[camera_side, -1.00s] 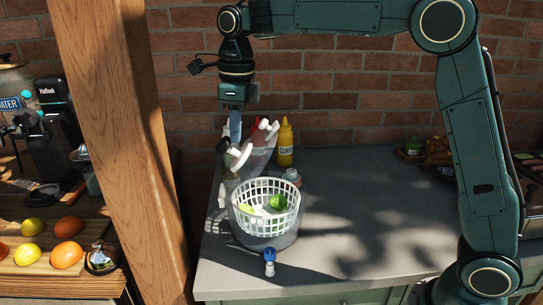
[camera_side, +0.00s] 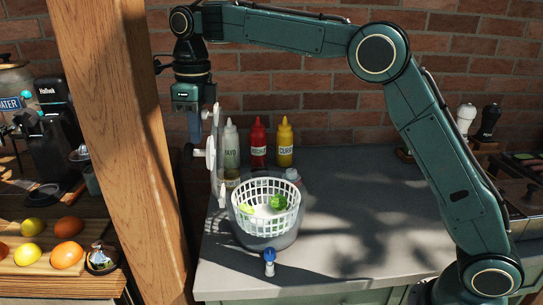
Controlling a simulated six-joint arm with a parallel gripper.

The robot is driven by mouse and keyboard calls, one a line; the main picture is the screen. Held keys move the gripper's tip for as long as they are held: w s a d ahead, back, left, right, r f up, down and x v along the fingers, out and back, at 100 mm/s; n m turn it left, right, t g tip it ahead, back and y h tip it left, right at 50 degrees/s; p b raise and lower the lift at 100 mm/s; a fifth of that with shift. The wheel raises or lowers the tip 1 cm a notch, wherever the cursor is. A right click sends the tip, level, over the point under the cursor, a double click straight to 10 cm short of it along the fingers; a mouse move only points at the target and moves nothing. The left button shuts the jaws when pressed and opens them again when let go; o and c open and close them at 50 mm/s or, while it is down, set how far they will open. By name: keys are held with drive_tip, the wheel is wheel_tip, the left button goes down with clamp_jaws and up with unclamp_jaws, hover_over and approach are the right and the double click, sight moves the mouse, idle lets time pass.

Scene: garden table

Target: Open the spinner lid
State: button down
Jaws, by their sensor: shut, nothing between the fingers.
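The salad spinner stands near the left end of the grey counter, with a white slotted basket (camera_side: 262,222) inside its bowl (camera_side: 268,241). Green pieces (camera_side: 278,202) lie in the basket. The spinner lid (camera_side: 220,165) stands swung up, nearly upright and edge-on, at the basket's left rim, and the basket top is uncovered. White parts stick out from the lid's left face. My gripper (camera_side: 194,138) is shut and empty, pointing down just left of the lid's upper part. I cannot tell whether it touches the lid.
White, red and yellow sauce bottles (camera_side: 258,143) stand behind the spinner near the brick wall. A small blue-topped item (camera_side: 269,262) stands in front. A wooden post (camera_side: 125,140) rises close on the left. The counter's middle (camera_side: 360,210) is clear.

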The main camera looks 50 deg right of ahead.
drive_tip(key=shift+r, duration=0.2)
idle(0.3)
wheel_tip(320, 180, up, 7)
drive_tip(key=shift+s, duration=0.2)
idle(0.6)
drive_tip(key=shift+d, duration=0.1)
drive_tip(key=shift+s+r, duration=0.1)
drive_tip(key=shift+s+d+r+n, duration=0.45)
drive_tip(key=shift+d+n, duration=0.05)
drive_tip(key=shift+n, duration=0.1)
drive_tip(key=s+d+r+n+t, duration=0.1)
drive_tip(key=s+d+n, duration=0.3)
drive_tip(key=s+n, duration=0.35)
drive_tip(key=s+d+n+t, duration=0.2)
drive_tip(key=s+d+n, duration=0.35)
drive_tip(key=s, duration=0.25)
drive_tip(key=s+d+f+n+t, duration=0.1)
drive_tip(key=s+f+n, duration=0.5)
drive_tip(key=s, duration=0.3)
drive_tip(key=s+d+f+n, duration=0.2)
drive_tip(key=s+f+n, duration=0.5)
drive_tip(key=s+n, duration=0.1)
drive_tip(key=shift+s+d+f+t, duration=0.25)
drive_tip(key=shift+s+t, duration=0.15)
drive_tip(key=shift+s, duration=0.2)
